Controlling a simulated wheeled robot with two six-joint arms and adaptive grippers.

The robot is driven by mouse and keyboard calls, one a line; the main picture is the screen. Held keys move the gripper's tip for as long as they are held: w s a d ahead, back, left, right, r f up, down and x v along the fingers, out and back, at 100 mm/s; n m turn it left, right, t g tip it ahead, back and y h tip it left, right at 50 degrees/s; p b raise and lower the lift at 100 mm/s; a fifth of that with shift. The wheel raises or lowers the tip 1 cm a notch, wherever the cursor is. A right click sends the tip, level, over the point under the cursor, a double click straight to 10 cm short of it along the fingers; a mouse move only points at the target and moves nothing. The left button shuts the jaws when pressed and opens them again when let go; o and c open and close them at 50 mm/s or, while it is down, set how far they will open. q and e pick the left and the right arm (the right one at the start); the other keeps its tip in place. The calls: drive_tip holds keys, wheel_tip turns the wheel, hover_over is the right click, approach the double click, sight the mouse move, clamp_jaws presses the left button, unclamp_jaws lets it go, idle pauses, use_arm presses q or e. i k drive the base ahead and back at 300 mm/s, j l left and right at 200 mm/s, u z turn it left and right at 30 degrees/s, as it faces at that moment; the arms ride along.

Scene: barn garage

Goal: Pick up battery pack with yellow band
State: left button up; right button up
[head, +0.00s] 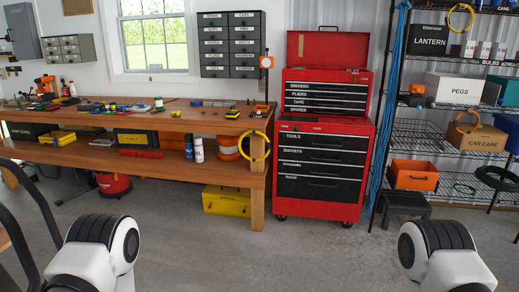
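Several small items lie on the wooden workbench (140,122) at the back left. One is a small dark and yellow item (232,114) near the bench's right part. Another small yellowish item (176,114) lies to its left. At this distance I cannot tell whether either is the battery pack with the yellow band. Parts of my two arms show at the lower left and lower right, but neither gripper can be seen.
A red tool chest (322,140) stands right of the bench. A wire shelf (420,133) with boxes is farther right, with a black stool (404,204) before it. A yellow toolbox (226,201) sits under the bench. The concrete floor (270,255) ahead is clear.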

sight(232, 115)
drive_tip(key=i, duration=1.1)
drive_tip(key=i+j+z, duration=0.1)
drive_tip(key=i, duration=1.05)
drive_tip(key=i+j, duration=0.15)
drive_tip(key=i, duration=0.95)
drive_tip(key=l+z, duration=0.05)
